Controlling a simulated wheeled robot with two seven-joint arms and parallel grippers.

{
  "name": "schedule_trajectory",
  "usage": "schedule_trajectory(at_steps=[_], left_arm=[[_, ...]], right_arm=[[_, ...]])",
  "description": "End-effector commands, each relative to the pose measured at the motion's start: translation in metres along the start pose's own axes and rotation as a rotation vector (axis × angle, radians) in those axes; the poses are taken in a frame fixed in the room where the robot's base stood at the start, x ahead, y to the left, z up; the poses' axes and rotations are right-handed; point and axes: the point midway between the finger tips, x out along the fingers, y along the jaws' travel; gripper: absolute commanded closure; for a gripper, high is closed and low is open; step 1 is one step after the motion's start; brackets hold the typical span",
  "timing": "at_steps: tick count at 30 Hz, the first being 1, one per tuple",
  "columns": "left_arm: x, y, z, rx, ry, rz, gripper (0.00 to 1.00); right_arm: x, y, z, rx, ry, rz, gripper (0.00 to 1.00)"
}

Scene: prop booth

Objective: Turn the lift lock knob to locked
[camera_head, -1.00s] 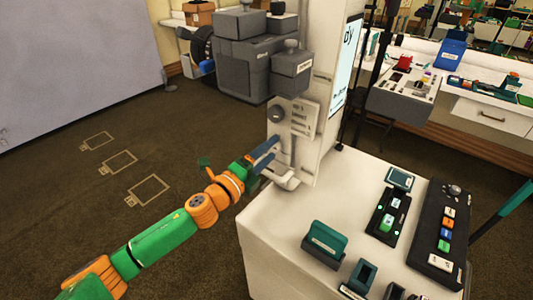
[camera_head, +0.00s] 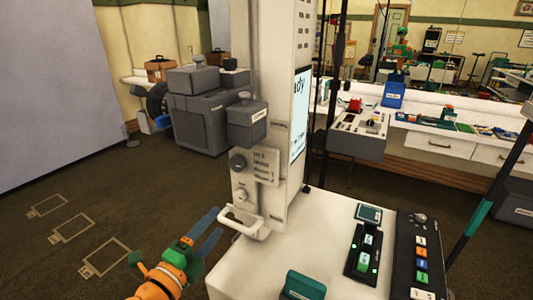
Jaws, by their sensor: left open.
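A white column (camera_head: 270,60) stands at the left of the white cabinet. On its front are a dark round knob (camera_head: 237,162), beside a label plate (camera_head: 264,165), and a pale round knob (camera_head: 241,194) below it. The lettering is too small to tell which is the lift lock knob, or its setting. A white handle (camera_head: 243,222) sticks out beneath them. My left gripper (camera_head: 215,224) is open and empty, its two blue-grey fingers apart, left of the handle and below the pale knob. It appears clear of both knobs. My right gripper is out of view.
A grey box (camera_head: 246,122) juts from the column above the knobs. The white cabinet top (camera_head: 320,225) holds a teal block (camera_head: 303,286), a device with green lights (camera_head: 366,250) and a button panel (camera_head: 421,255). Open floor lies left of the column.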

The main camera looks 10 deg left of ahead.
Motion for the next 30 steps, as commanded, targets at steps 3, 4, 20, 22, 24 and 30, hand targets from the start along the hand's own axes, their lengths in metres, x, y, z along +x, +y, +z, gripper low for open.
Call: schedule_trajectory(at_steps=[3, 4, 20, 22, 24, 30], left_arm=[[-0.033, 0.066, 0.008, -0.471, -0.278, 0.193, 0.33], [-0.045, 0.085, 0.008, -0.582, -0.354, 0.252, 0.33], [-0.220, 0.236, -0.082, -1.382, -1.069, 0.938, 0.33], [-0.218, 0.259, -0.083, -1.374, -1.077, 0.952, 0.33], [-0.219, 0.283, -0.083, -1.367, -1.084, 0.966, 0.33], [-0.240, 0.359, -0.088, -1.343, -1.112, 1.015, 0.33]], right_arm=[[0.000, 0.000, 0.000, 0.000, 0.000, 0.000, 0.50], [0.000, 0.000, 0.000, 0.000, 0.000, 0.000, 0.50], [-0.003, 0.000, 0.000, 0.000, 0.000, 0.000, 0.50], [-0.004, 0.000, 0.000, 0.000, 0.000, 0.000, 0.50], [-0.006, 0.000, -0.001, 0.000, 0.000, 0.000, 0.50], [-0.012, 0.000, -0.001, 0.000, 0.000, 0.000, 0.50]])
